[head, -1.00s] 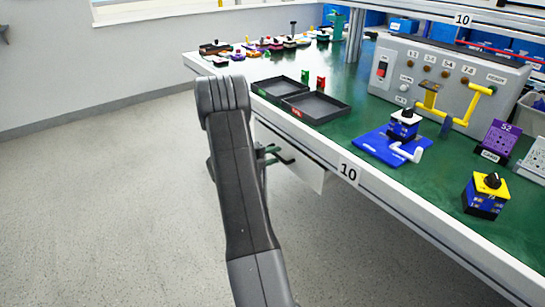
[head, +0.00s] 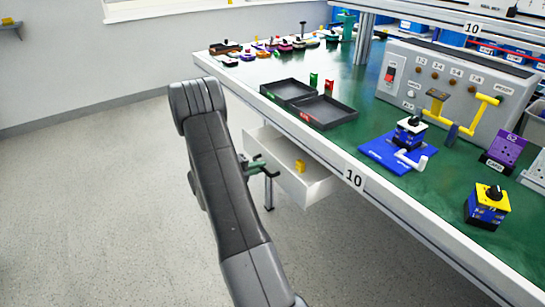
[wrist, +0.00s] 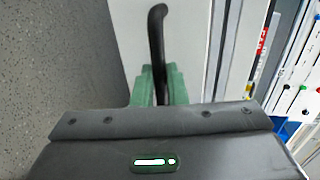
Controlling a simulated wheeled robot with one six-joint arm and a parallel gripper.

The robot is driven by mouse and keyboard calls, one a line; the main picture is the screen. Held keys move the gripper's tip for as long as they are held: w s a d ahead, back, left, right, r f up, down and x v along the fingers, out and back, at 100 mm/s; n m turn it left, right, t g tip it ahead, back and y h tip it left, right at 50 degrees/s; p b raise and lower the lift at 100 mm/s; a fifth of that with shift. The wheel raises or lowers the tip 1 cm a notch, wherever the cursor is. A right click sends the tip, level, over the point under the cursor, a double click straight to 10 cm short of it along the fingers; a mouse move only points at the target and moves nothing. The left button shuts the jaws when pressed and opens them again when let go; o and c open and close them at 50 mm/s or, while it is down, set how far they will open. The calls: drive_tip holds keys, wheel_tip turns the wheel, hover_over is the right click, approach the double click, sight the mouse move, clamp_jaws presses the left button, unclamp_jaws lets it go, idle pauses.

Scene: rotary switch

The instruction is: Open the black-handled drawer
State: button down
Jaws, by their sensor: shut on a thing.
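The white drawer (head: 318,187) under the workbench stands partly pulled out, and a small yellow object (head: 300,166) shows inside it. Its black handle (head: 269,172) is on the front face; in the wrist view the handle (wrist: 157,30) is a dark curved bar. My gripper (head: 258,165), with green fingers, is shut on the handle; in the wrist view the fingers (wrist: 158,85) sit on both sides of the bar. My arm hides part of the drawer's front in the head view.
The green bench top (head: 350,135) above holds two black trays (head: 325,112), a blue-based switch (head: 408,130), a yellow-topped switch box (head: 487,205) and a grey control panel (head: 450,90). The bench edge overhangs the drawer. The grey floor (head: 100,220) at left is clear.

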drive_tip(key=f+p+v, duration=0.3)
drive_tip(key=p+v, duration=0.1)
drive_tip(key=v, duration=1)
drive_tip(key=shift+s+a, duration=0.3)
drive_tip(key=shift+a, duration=0.05)
drive_tip(key=c, duration=1.5)
unclamp_jaws()
drive_tip(key=shift+o, duration=0.2)
drive_tip(key=shift+a, duration=0.15)
drive_tip(key=p+v, duration=0.1)
drive_tip(key=v, duration=1.2)
drive_tip(key=shift+s+a, duration=0.2)
drive_tip(key=shift+a, duration=0.05)
drive_tip(key=shift+d, duration=0.1)
drive_tip(key=b+x, duration=0.1)
drive_tip(key=x, duration=1.3)
drive_tip(key=shift+r, duration=0.15)
